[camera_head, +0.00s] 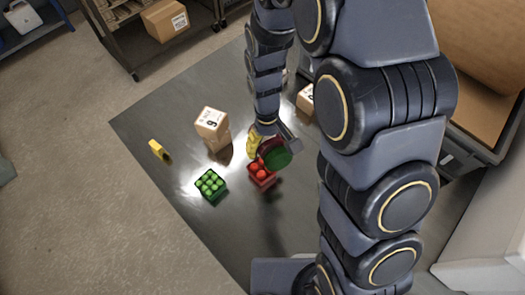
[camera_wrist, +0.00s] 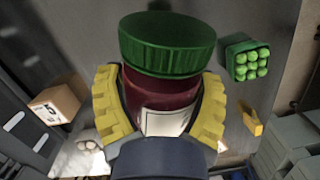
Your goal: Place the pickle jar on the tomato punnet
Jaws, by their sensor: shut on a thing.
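The pickle jar has a green lid and a dark red body with a pale label. In the wrist view the jar (camera_wrist: 165,100) sits between the yellow fingers of my gripper (camera_wrist: 160,105), which is shut on its body. In the head view the jar's green lid (camera_head: 278,158) shows beside my gripper (camera_head: 258,143), with the jar tilted. The red tomato punnet (camera_head: 262,177) is on the table just below and left of the lid, partly covered by the jar. I cannot tell whether jar and punnet touch. I cannot make out the punnet in the wrist view.
A green punnet (camera_head: 210,185) of round green produce stands left of the tomato punnet; it also shows in the wrist view (camera_wrist: 247,60). Another box (camera_head: 306,100) is behind my arm. The metal table's (camera_head: 225,250) front is clear.

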